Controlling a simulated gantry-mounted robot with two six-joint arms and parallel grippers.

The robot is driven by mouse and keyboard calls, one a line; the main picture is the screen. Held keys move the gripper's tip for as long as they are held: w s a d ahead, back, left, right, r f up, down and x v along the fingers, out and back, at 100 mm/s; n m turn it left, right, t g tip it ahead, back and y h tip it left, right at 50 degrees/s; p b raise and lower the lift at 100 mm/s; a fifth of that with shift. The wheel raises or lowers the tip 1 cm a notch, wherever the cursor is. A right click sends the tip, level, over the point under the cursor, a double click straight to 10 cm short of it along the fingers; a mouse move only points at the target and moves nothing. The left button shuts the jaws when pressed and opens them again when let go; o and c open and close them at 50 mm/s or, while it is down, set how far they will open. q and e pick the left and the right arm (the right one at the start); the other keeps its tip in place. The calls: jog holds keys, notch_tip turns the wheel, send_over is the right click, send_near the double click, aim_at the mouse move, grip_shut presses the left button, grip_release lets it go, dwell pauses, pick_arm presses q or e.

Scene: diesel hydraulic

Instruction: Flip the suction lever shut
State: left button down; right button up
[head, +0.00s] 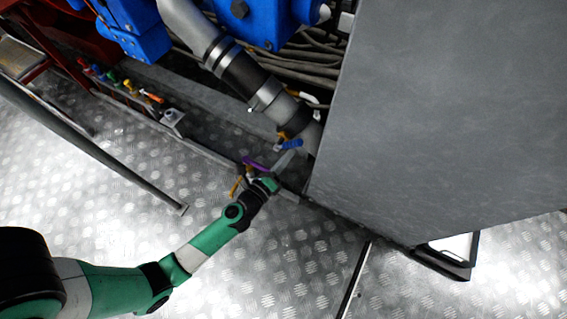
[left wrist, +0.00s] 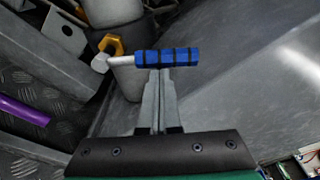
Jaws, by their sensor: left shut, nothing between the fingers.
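A lever with a ribbed blue handle (head: 291,144) sits by the lower end of the grey pipe; in the left wrist view the blue handle (left wrist: 168,57) lies crosswise on a short metal rod. My left gripper (head: 284,160) is shut and empty, with its fingertips right at the blue handle. In the left wrist view the closed fingers (left wrist: 158,74) end at the handle's near side; whether they touch it I cannot tell. A purple lever (head: 256,163) is left of the gripper, also at the left edge of the wrist view (left wrist: 22,110). No label marks the suction lever. My right gripper is out of view.
A large grey cabinet (head: 430,110) stands close on the right. The thick pipe (head: 240,72) slants down from the blue machinery (head: 260,20). Several coloured handles (head: 128,84) stand at upper left. The tread-plate floor is mostly open.

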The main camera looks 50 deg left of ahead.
pick_arm(q)
jog(key=shift+s+a+r, duration=0.1)
jog(key=shift+a+r, duration=0.1)
jog(key=shift+r, duration=0.05)
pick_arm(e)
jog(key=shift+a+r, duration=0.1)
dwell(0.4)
pick_arm(q)
jog(key=d+f+b, duration=0.3)
jog(key=d+b, duration=0.1)
jog(key=p+v, duration=0.1)
jog(key=v, duration=0.9)
jog(key=shift+a+r, duration=0.3)
jog(key=shift+r, duration=0.1)
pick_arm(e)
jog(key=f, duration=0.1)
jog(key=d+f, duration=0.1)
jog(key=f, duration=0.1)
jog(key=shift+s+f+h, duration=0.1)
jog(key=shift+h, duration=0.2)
pick_arm(q)
jog(key=shift+r, duration=0.1)
